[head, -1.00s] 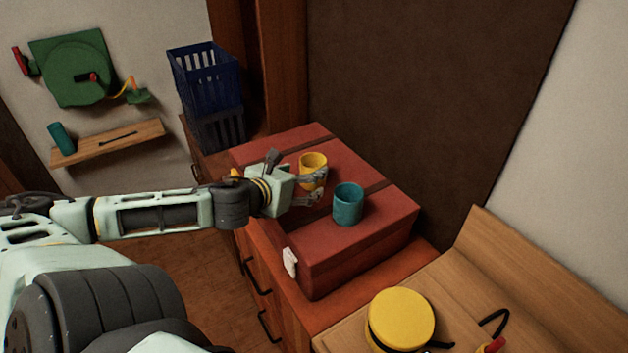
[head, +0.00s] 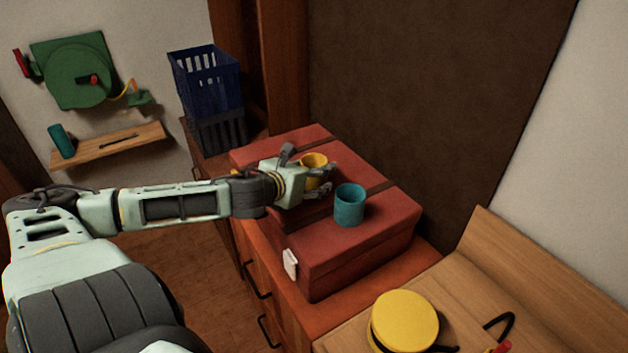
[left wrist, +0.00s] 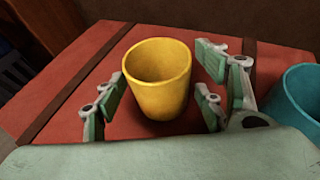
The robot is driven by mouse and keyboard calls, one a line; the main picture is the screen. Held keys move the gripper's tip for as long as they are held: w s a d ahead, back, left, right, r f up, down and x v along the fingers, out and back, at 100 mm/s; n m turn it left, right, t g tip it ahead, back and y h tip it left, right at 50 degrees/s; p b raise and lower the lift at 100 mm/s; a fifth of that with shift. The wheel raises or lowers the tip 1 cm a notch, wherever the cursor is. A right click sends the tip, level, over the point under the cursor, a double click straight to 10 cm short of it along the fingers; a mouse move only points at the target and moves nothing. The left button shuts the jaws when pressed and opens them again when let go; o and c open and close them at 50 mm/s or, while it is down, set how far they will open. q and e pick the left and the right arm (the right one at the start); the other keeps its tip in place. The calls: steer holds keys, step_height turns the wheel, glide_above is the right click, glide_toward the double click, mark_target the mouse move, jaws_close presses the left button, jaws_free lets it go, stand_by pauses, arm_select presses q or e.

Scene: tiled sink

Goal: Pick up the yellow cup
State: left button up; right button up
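The yellow cup (head: 314,169) stands upright on the red case, partly hidden behind my left gripper in the head view. My left gripper (head: 322,181) is open around it. In the left wrist view the yellow cup (left wrist: 160,80) stands between the spread fingers of my left gripper (left wrist: 158,92), with gaps visible on both sides. My right gripper is not in view.
A teal cup (head: 350,205) stands on the red case (head: 370,240), close to the right of my left gripper; it also shows in the left wrist view (left wrist: 298,98). Blue baskets (head: 205,85) stand behind. A yellow round lidded thing (head: 405,318) sits front right.

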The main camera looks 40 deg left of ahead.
arm_select(q)
steer(key=c, duration=1)
steer(key=shift+o, duration=0.2)
